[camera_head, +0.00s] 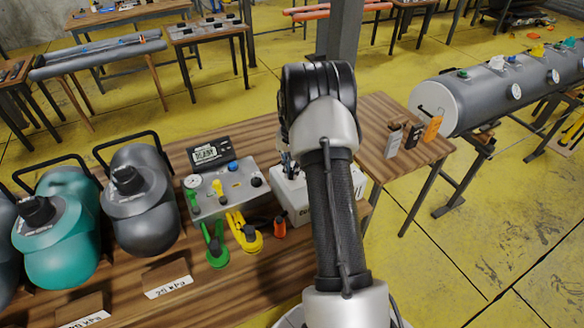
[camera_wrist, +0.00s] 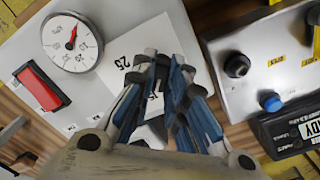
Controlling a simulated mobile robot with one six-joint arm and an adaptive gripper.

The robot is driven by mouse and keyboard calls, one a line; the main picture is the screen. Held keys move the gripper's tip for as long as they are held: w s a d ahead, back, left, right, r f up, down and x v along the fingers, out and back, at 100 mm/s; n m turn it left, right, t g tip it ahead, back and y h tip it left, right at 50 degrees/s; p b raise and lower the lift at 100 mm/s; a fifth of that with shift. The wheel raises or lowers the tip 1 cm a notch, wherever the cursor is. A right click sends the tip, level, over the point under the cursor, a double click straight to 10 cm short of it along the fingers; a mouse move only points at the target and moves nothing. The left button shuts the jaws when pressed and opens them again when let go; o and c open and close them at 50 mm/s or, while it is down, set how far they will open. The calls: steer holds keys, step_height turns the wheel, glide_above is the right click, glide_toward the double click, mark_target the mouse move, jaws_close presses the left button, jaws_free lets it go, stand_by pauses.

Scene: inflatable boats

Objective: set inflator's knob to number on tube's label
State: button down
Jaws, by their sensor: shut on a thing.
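The inflator (camera_head: 285,197) is a white-grey box on the wooden table, partly hidden behind my arm. In the wrist view its panel (camera_wrist: 105,28) carries a round gauge (camera_wrist: 71,43) with a red needle, a red switch (camera_wrist: 42,87), and a white dial plate (camera_wrist: 130,48) marked 25. My gripper (camera_wrist: 168,75) is over the dial plate, shut on the knob, which its fingers mostly hide. I cannot read the knob's setting. Dark grey (camera_head: 145,212) and teal (camera_head: 60,240) inflated tubes stand at the left. Label cards (camera_head: 168,287) in front of them show kPa values, blurred.
A grey valve box (camera_head: 232,185) with green and yellow fittings stands left of the inflator; it also shows in the wrist view (camera_wrist: 240,95). A black display (camera_head: 211,153) is behind it. Small tagged items (camera_head: 412,135) stand at the table's right end.

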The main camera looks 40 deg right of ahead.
stand_by(0.3)
steer(key=c, duration=1.6)
jaws_free()
step_height(320, 180, up, 12)
steer(key=shift+r, duration=0.1)
